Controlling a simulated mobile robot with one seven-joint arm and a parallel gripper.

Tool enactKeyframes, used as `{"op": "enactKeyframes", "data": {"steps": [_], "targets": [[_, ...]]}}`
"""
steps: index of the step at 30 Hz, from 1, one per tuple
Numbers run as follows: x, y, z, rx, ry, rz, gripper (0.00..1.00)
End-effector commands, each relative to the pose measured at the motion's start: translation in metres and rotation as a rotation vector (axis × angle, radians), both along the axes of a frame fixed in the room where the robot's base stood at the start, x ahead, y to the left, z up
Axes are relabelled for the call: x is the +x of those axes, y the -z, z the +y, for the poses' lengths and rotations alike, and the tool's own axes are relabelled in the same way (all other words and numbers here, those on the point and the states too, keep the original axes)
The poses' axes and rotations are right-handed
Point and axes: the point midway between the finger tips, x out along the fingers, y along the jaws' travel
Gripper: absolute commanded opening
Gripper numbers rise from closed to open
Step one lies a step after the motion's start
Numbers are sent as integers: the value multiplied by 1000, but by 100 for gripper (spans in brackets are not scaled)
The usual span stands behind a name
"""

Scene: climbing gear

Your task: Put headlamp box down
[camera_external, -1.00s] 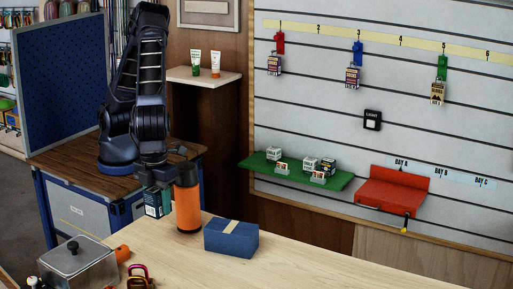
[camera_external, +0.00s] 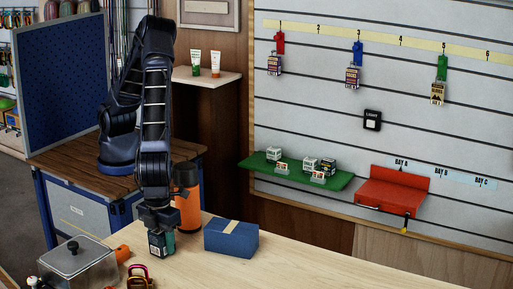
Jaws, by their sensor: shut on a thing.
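The headlamp box (camera_external: 161,245) is a small dark box with a teal side. It is held upright under my gripper (camera_external: 160,231), which is shut on it. The box is at the wooden table's (camera_external: 290,268) left part, in front of an orange bottle with a dark top (camera_external: 188,207). Its lower edge is at or just above the tabletop; I cannot tell whether it touches. My arm hides part of the bottle.
A blue box with a tan band (camera_external: 231,238) sits just right of the headlamp box. A lidded metal container (camera_external: 78,264), an orange item (camera_external: 122,253) and red carabiners (camera_external: 139,277) lie to the left and front. The tabletop to the right is clear.

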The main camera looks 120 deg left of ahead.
Motion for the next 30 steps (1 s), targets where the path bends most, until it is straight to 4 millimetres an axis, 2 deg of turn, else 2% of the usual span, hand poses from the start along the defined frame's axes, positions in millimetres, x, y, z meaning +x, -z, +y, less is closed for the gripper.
{"op": "enactKeyframes", "data": {"steps": [9, 10, 12, 13, 23, 26, 30], "targets": [[0, 3, 0, 0, 0, 0, 16], [0, 2, 0, 0, 0, 0, 48], [0, 2, 0, 0, 0, 0, 61], [0, 2, 0, 0, 0, 0, 63], [0, -1, 0, 0, -1, -1, 63], [1, -9, 0, 0, -1, -1, 63], [1, -31, 0, 0, -1, -3, 63]]}}
